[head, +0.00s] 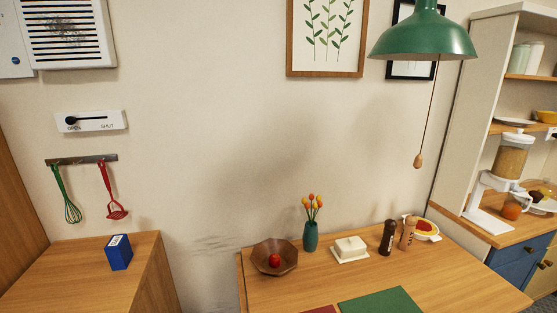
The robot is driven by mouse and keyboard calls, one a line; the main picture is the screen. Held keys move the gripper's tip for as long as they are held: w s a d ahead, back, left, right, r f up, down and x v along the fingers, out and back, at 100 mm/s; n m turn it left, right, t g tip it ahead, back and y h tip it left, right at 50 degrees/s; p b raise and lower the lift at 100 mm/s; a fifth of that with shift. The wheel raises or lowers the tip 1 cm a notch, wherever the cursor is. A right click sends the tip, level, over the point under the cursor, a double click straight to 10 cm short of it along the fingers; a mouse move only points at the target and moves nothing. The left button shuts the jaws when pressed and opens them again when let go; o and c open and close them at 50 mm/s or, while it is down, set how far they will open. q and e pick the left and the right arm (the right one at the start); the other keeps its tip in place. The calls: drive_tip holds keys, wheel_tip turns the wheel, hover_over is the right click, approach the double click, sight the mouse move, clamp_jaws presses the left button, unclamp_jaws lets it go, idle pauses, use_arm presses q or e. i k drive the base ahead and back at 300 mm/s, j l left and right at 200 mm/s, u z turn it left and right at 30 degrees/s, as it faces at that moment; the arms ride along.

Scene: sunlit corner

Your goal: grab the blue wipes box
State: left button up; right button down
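The blue wipes box (119,254) stands on the light wooden top of the cabinet (60,272) at the lower left of the head view. It has a white label on its top. Nothing touches it. Neither of my grippers shows in the head view.
A green whisk (66,195) and a red masher (112,193) hang on the wall above the cabinet. To the right, across a gap, a wooden table (285,292) holds a bowl (275,257), a vase (311,236), a butter dish (350,249) and grinders. A green lamp (424,35) hangs above.

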sight(118, 251)
drive_tip(key=u, duration=1.3)
drive_tip(key=k+j+z, duration=0.25)
drive_tip(key=j, duration=0.15)
drive_tip(key=j+z, duration=0.25)
drive_tip(key=k+j+z, duration=0.3)
drive_tip(key=j, duration=0.1)
